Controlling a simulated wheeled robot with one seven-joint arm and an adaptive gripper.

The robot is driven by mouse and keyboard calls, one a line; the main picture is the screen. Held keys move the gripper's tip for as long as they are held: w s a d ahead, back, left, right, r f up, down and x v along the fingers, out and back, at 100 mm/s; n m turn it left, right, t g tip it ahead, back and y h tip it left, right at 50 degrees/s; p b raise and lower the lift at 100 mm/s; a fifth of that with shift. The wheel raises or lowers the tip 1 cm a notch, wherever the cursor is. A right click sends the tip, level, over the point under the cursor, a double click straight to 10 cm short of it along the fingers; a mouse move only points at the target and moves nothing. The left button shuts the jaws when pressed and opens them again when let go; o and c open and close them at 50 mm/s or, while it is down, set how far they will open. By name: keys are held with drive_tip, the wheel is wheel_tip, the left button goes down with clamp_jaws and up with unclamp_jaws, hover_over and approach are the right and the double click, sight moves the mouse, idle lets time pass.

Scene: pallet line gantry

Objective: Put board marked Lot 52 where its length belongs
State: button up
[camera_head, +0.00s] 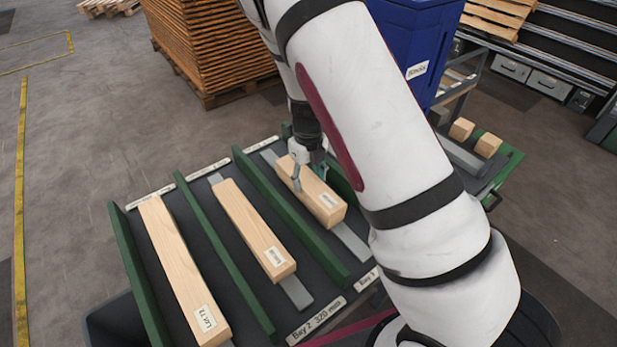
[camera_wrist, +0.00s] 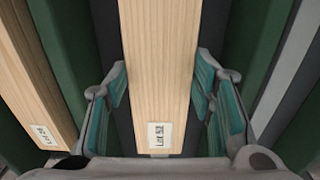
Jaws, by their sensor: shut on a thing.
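The board marked Lot 52 (camera_wrist: 160,60) runs lengthwise between my gripper's teal pads in the wrist view, its white label near the bottom. My gripper (camera_head: 309,178) is shut on a short wooden board (camera_head: 318,200) at the right lane in the head view; its label there is too small to read. The board lies along the lane over a grey strip; I cannot tell whether it touches the strip. The rack (camera_head: 313,318) has green dividers, and its front labels show "Bay 2 320 mm" and part of "Bay 3".
A longer board (camera_head: 250,225) lies in the middle lane and the longest board (camera_head: 178,262) in the left lane. Green dividers (camera_head: 222,255) stand between lanes. A blue bin (camera_head: 425,45) and a side table with small wood blocks (camera_head: 462,129) are at the right. Stacked timber (camera_head: 210,50) stands behind.

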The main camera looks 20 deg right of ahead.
drive_tip(key=shift+f, duration=0.2)
drive_tip(key=o, duration=1.4)
drive_tip(key=shift+c, duration=0.2)
